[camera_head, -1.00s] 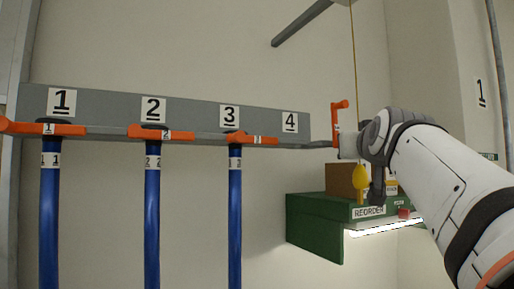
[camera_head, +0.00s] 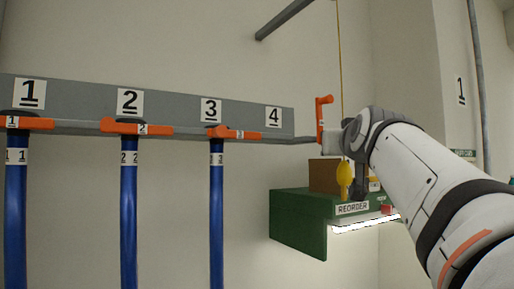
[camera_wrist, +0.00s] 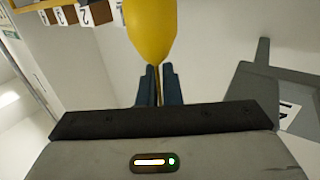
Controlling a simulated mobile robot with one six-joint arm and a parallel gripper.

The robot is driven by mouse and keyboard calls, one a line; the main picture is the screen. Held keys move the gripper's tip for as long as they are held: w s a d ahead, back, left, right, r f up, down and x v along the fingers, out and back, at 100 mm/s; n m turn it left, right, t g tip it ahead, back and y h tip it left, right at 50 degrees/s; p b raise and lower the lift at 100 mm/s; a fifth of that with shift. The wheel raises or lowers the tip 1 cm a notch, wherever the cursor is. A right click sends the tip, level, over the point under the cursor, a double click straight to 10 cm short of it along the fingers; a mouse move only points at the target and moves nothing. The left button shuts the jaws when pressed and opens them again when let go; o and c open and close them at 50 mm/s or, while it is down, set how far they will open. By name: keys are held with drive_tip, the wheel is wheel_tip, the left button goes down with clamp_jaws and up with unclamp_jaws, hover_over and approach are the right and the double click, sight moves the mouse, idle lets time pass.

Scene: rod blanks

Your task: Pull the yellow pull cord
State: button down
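The yellow pull cord (camera_head: 340,60) hangs from above and passes behind my arm in the head view. Its yellow teardrop handle (camera_head: 344,180) hangs just below my wrist, in front of the green box. In the wrist view the handle (camera_wrist: 150,28) fills the top middle, its narrow end toward my fingers. My gripper (camera_wrist: 160,75) has its two dark fingers close together, with a thin yellow strip of the cord between them. The fingers look shut on the cord beside the handle.
A green box marked REORDER (camera_head: 300,225) with a lit strip sits below my wrist, a brown carton (camera_head: 324,175) on it. A grey rack (camera_head: 180,105) with numbered places holds blue rods at the left. An orange lever (camera_head: 321,120) stands upright close to my wrist.

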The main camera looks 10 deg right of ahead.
drive_tip(key=shift+f+b, duration=1)
drive_tip(key=shift+b, duration=0.1)
drive_tip(key=c, duration=1.5)
unclamp_jaws()
drive_tip(key=shift+r, duration=0.1)
drive_tip(key=shift+c, duration=0.2)
drive_tip(key=shift+s+a, duration=0.1)
drive_tip(key=shift+s, duration=0.15)
drive_tip(key=b+v, duration=0.2)
drive_tip(key=v, duration=0.5)
drive_tip(key=shift+s, duration=0.2)
